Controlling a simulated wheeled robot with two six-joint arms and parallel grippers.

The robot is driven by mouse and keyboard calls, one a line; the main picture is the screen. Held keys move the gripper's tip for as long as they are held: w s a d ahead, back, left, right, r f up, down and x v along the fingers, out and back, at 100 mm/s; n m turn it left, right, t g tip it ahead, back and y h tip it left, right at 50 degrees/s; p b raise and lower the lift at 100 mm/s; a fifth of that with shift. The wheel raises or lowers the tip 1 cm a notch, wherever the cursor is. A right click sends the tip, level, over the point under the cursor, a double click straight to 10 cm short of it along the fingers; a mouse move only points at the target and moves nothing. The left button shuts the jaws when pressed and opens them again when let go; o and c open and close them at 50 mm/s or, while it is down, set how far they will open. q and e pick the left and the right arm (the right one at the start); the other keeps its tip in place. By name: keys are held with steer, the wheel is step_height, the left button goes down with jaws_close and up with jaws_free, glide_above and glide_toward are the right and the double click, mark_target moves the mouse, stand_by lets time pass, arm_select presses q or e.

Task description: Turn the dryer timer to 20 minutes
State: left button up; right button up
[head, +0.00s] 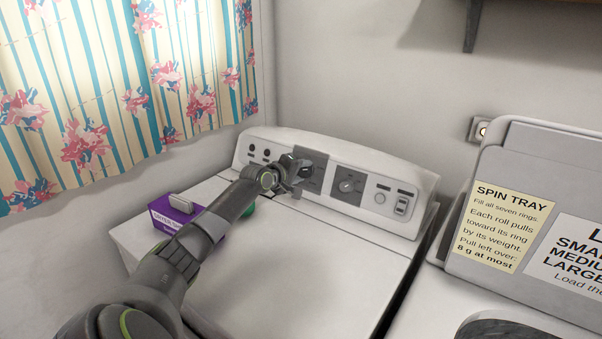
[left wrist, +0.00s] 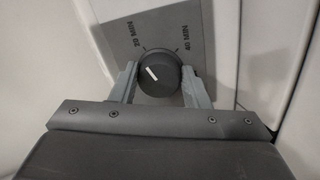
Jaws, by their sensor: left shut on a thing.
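The dryer timer knob (left wrist: 160,78) is a round black knob with a white pointer mark on a dark grey plate (left wrist: 205,25). In the left wrist view the mark points to the upper left. One label left of the knob seems to read 20 MIN, and one at the right reads 40 MIN. My left gripper (left wrist: 158,84) is shut on the knob, one finger on each side. In the head view my left gripper (head: 297,168) is at the control panel of the white dryer (head: 285,255) and hides the knob. My right gripper is not in view.
A purple box (head: 172,212) stands on the dryer's left side, and a green item (head: 249,210) is partly behind my arm. Another machine with a SPIN TRAY notice (head: 497,228) stands at right.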

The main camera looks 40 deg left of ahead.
arm_select(q)
steer(key=o, duration=1)
steer(key=shift+s, duration=0.15)
steer(key=shift+p+v, duration=2.4)
steer(key=shift+v, duration=6.2)
